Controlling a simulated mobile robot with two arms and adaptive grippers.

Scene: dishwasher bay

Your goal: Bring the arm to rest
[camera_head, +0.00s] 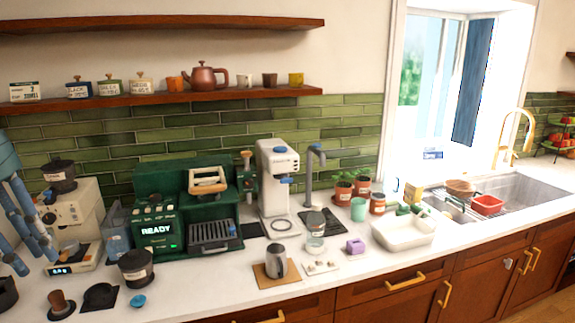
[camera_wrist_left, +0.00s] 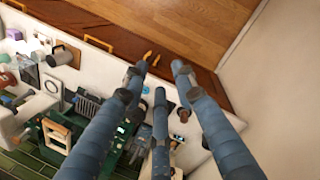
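My left gripper (camera_head: 32,255) hangs at the left edge of the head view, with its blue jointed fingers pointing down above the left end of the counter (camera_head: 185,302). The left wrist view shows the same gripper (camera_wrist_left: 158,80) with its fingers apart and nothing between them. It is clear of the things on the counter as far as I can see. The upper part of the arm is outside the head view. My right gripper does not show in either view.
Close to the left gripper are a cream grinder (camera_head: 75,215), a dark canister (camera_head: 136,268) and a tamper (camera_head: 61,303). A green espresso machine (camera_head: 160,225) stands to the right. Two wooden shelves (camera_head: 150,98) hang above. The wooden floor (camera_wrist_left: 205,25) is open beyond the counter edge.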

